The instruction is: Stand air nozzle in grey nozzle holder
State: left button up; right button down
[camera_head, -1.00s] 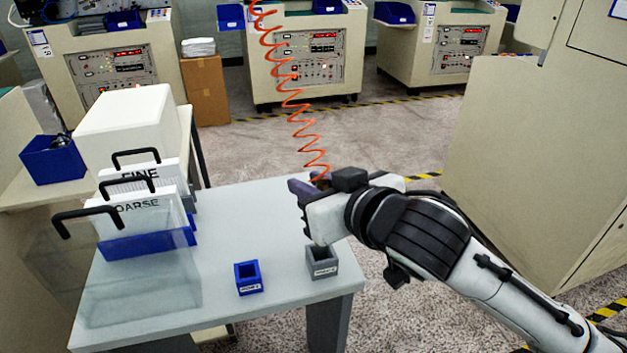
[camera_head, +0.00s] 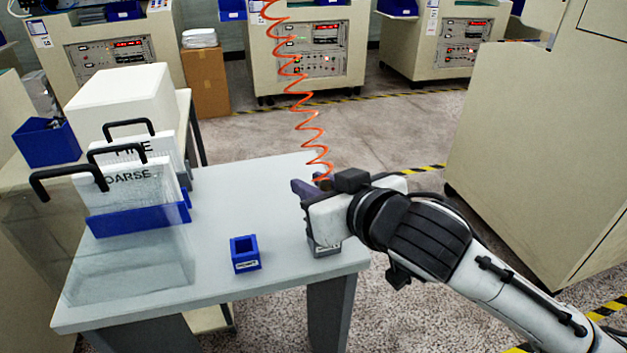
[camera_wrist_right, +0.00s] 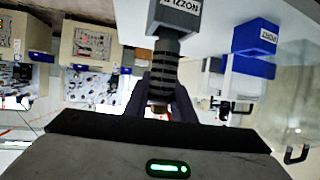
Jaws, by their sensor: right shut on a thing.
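My right gripper (camera_head: 312,190) is over the near right part of the table, shut on the air nozzle. The nozzle (camera_wrist_right: 163,72) shows in the right wrist view as a dark ribbed body between the fingers (camera_wrist_right: 160,95). The orange coiled hose (camera_head: 305,120) comes down to the gripper from above. The grey nozzle holder (camera_head: 326,249) is right below the gripper, its top hidden by it. In the right wrist view the nozzle's end meets the labelled grey holder (camera_wrist_right: 174,17); I cannot tell how deep it sits. My left gripper is not in view.
A blue holder (camera_head: 245,255) stands left of the grey one on the grey table (camera_head: 230,205). A blue rack (camera_head: 140,218) with white panels marked FINE and COARSE is at the table's left, by a clear box. The table's middle is clear.

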jog(key=c, duration=1.4)
grip_release()
jog(key=v, duration=1)
jog(key=s+d+f+m+g+h, duration=0.2)
jog(key=s+d+f, duration=0.15)
jog(key=f, duration=0.45)
jog(key=s+d+f+m+g+h, duration=0.1)
jog(key=s+d+f+h, duration=0.1)
jog(key=d+f, duration=0.5)
jog(key=s+d+f+m+g+h, duration=0.1)
jog(key=s+d+f+g, duration=0.25)
jog(key=s+f, duration=0.4)
jog(key=s+d+f+g+h, duration=0.2)
jog(key=s+d+f, duration=0.3)
jog(key=s+f, duration=0.3)
jog(key=w+a+f+t+y, duration=0.1)
jog(key=w+a+f+t, duration=0.1)
jog(key=f, duration=0.4)
jog(key=w+a+f+t+y, duration=0.1)
jog(key=w+a+f+t, duration=0.2)
jog(key=f, duration=0.3)
jog(key=shift+a, duration=0.3)
